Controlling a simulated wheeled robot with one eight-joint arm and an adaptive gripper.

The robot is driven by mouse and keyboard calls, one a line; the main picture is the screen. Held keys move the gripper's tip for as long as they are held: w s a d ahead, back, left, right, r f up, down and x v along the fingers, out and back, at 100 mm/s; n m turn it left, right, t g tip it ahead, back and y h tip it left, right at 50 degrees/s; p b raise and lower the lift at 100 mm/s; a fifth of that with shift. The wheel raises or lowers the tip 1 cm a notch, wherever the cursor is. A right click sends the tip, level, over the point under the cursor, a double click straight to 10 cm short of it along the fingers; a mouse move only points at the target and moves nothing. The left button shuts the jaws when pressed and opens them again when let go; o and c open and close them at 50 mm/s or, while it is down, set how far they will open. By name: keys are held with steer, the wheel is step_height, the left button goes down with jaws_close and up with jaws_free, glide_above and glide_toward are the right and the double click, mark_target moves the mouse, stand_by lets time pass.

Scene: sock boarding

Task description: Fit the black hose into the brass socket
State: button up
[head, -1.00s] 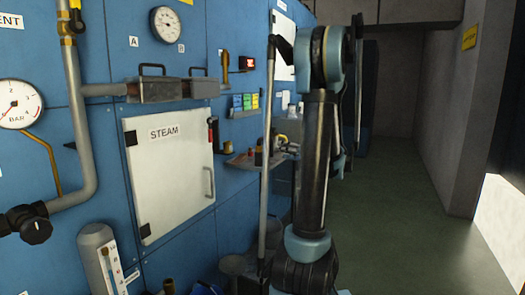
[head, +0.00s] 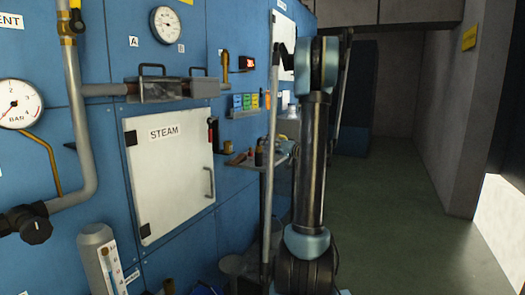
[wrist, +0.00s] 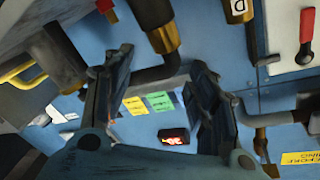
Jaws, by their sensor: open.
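In the wrist view, the two dark fingers of my gripper (wrist: 162,62) are spread apart with nothing held between them. A dark bent hose or pipe (wrist: 155,76) crosses beyond the fingertips, in the gap. It meets a brass collar (wrist: 165,39) with a black sleeve at the top. A second brass fitting (wrist: 238,14), beside a plate marked D, is at upper right. I cannot tell for certain which brass part is the socket, or whether the dark piece is the loose hose. In the head view, my arm hides the gripper.
A blue panel wall carries a white STEAM door (head: 168,175), a gauge (head: 168,25) and pipework. A small shelf (head: 245,161) with loose items juts out left of my arm. The green floor (head: 410,240) at right is clear.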

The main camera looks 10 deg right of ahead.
steer(key=shift+x, duration=3.1)
steer(key=shift+d+f, duration=0.1)
steer(key=shift+c, duration=0.3)
jaws_close()
